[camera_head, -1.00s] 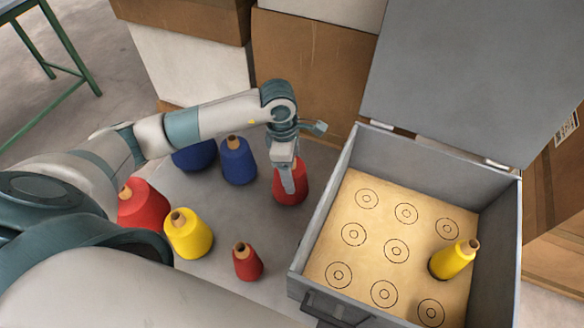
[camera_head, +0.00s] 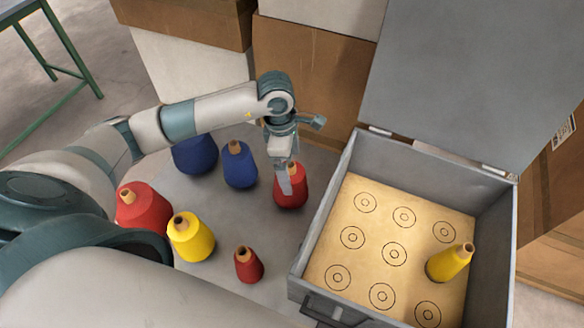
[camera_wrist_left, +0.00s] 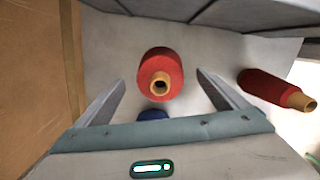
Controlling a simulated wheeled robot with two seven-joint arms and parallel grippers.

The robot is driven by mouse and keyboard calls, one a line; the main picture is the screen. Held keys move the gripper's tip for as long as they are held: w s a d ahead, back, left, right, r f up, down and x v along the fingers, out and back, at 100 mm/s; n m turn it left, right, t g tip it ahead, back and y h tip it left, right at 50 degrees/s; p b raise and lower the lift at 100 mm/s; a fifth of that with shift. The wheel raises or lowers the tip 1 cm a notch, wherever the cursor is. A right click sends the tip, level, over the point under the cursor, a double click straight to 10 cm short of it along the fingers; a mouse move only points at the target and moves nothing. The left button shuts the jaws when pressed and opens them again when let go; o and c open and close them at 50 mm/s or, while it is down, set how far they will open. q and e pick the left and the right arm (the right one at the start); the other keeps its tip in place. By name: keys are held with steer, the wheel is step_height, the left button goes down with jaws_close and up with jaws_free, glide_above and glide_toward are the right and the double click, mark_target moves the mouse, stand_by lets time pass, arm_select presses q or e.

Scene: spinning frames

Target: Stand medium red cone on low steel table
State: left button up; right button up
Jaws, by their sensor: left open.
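The medium red cone (camera_head: 296,193) stands upright on the grey tabletop (camera_head: 213,215), left of the open case. My left gripper (camera_head: 286,190) is over it, pointing down, and its fingers partly hide the cone in the head view. In the left wrist view the red cone (camera_wrist_left: 160,66) shows between the two open fingers, its tan tip facing the camera, with a visible gap on each side. My right gripper is not in view.
Blue cones (camera_head: 240,166), a large red cone (camera_head: 143,207), a yellow cone (camera_head: 191,240) and a small red cone (camera_head: 249,267) stand nearby. The open grey case (camera_head: 335,205) holds a ring-marked board with a tilted yellow cone (camera_head: 447,264). Cardboard boxes (camera_head: 310,75) stand behind.

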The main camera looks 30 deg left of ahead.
arm_select(q)
step_height(320, 180, up, 13)
steer(key=a+p, duration=0.1)
steer(key=p, duration=0.4)
steer(key=shift+s+a+r, duration=0.2)
steer(key=shift+s+a, duration=0.05)
steer(key=shift+f, duration=0.1)
stand_by(0.4)
